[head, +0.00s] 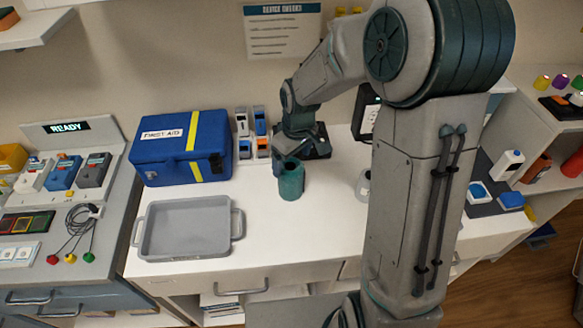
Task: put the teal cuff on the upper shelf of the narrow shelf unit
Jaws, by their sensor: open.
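The teal cuff (291,183) is a short, hollow cylinder standing upright on the white counter (285,235). My gripper (287,157) is open, low over the counter, right at the cuff's upper back edge. The fingertips are partly hidden, and I cannot tell whether they touch the cuff or are around it. A shelf unit (540,112) at the right edge has an upper level with small coloured items and a lower level with a red cylinder. I cannot tell for sure that it is the narrow shelf unit.
A blue first aid box (182,150) and small upright devices (243,148) stand left of my gripper. An empty grey tray (188,252) lies at front left. A small grey bottle (363,187) stands right of the cuff, partly behind my arm. The counter before the cuff is clear.

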